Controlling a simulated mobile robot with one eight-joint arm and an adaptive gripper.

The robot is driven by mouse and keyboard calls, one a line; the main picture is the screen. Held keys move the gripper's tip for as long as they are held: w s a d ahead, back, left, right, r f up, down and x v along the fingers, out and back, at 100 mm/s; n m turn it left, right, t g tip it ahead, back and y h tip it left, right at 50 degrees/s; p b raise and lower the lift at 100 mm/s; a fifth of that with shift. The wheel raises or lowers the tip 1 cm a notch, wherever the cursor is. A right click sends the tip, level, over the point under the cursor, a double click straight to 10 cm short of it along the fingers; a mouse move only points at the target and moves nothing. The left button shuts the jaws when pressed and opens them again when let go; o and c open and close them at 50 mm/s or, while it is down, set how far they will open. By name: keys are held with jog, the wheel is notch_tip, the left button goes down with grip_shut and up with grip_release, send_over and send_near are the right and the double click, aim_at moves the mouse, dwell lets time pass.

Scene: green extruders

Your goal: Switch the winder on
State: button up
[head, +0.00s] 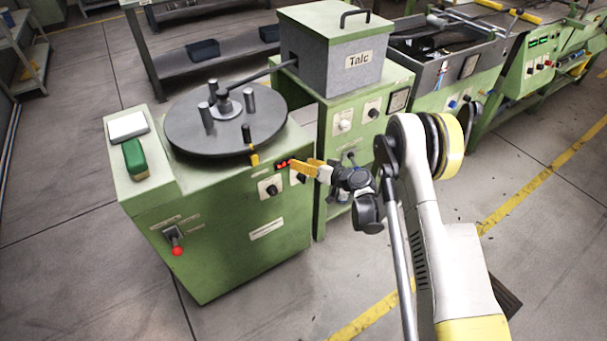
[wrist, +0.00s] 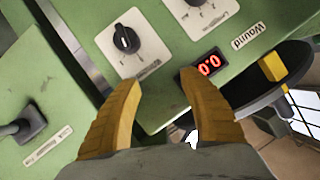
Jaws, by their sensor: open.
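The winder is the green cabinet (head: 225,215) with a round dark turntable (head: 190,120) on top. Its front has a red-lit display (head: 282,164), which reads 0.0 upside down in the wrist view (wrist: 208,65). A black knob (head: 271,190) sits below the display, and another knob (wrist: 126,39) on a white plate is just ahead of my fingers. A red-tipped lever (head: 176,248) is at the panel's left. My gripper (head: 305,166) is open, its yellow fingers (wrist: 159,80) spread in front of the panel. I cannot tell whether they touch it.
A green talc unit (head: 352,65) stands close to the right of the winder, with a narrow gap; its dark switch (wrist: 25,122) is at the left in the wrist view. A green block (head: 134,158) lies on the winder's left top. The floor in front is clear.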

aim_at(299, 179)
jog(key=shift+r, duration=1.2)
jog(key=shift+a, duration=0.15)
jog(key=c, duration=0.7)
jog(key=shift+s+a+r, duration=0.2)
jog(key=shift+a, duration=0.1)
grip_shut()
jog(key=s+a+g+h+p, duration=0.1)
jog(key=a, duration=0.1)
jog(key=s+a+r+n+g+h+p, duration=0.1)
jog(key=s+g+h, duration=0.1)
jog(key=shift+s+a, duration=0.3)
jog(key=shift+a, duration=0.1)
jog(key=s+a+n+h+p, duration=0.15)
jog(key=s+h+p, duration=0.3)
jog(key=h, duration=0.45)
jog(key=shift+m, duration=0.25)
jog(key=b+x, duration=0.5)
jog(key=x, duration=0.5)
jog(key=shift+s+a+f, duration=0.1)
jog(key=shift+s+f, duration=0.05)
jog(key=shift+f, duration=0.05)
jog(key=shift+w+d+f+b, duration=0.1)
jog(key=shift+w+d+b, duration=0.2)
jog(key=shift+d, duration=0.25)
jog(key=shift+w+d+f+b, duration=0.1)
jog(key=shift+w+d+b, duration=0.2)
jog(key=shift+d, duration=0.25)
jog(key=shift+w+d, duration=0.3)
jog(key=shift+d, duration=0.1)
